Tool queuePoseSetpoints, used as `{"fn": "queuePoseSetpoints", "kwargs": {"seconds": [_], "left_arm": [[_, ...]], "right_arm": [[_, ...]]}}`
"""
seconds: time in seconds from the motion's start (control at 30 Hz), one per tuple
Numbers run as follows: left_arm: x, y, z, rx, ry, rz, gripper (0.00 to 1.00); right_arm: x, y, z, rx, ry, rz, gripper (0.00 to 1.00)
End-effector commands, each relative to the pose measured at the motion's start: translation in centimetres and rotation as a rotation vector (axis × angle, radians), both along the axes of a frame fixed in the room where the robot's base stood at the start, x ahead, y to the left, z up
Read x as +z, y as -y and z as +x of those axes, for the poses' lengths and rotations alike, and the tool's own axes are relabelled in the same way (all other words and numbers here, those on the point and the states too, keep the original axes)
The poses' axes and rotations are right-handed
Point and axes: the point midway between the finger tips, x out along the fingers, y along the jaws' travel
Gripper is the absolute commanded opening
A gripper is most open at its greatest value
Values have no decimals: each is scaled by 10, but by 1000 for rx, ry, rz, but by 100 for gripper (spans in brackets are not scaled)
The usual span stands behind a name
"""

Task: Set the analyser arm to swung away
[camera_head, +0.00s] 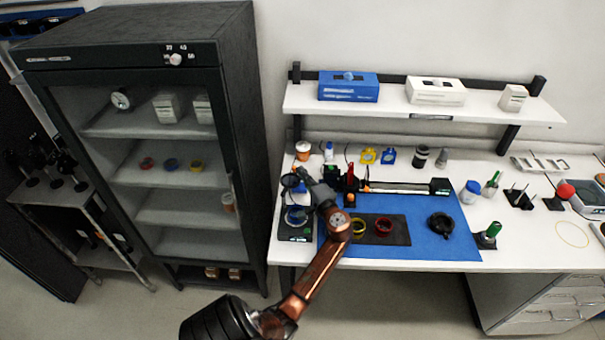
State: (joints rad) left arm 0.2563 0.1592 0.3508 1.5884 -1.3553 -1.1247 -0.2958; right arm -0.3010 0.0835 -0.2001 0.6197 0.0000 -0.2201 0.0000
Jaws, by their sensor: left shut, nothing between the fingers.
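A dark optical rail (405,187) lies along the back of the blue mat (435,210), with a black block at its right end. A red upright part (350,172) and dark parts crowd the rail's left end. The analyser arm is too small to tell apart among these parts, so its position cannot be read. My left gripper (303,176) is shut and empty, just left of the rail's left end, near a dark device with blue rings (295,217). My copper-coloured left arm covers part of the mat and bench. My right gripper is not in view.
A dark tray (398,235) holds a yellow ring (359,228) and a red ring (383,226). A black ring (441,224) lies on the mat's right. Small bottles (368,156) stand behind the rail. A shelf (400,105) hangs above; a glass-fronted cabinet (235,130) stands left.

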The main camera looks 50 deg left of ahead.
Motion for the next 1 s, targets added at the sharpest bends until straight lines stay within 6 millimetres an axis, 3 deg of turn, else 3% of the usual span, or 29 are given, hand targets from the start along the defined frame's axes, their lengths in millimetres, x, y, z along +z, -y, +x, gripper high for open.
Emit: {"fn": "queuePoseSetpoints", "kwargs": {"seconds": [0.23,0.7,1.0], "left_arm": [[-1,21,4,-3,1,-1,0],[-1,115,20,1,1,-2,0],[0,136,23,2,0,0,0]], "right_arm": [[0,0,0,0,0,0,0],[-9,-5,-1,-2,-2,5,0],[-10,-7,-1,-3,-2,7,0]]}}
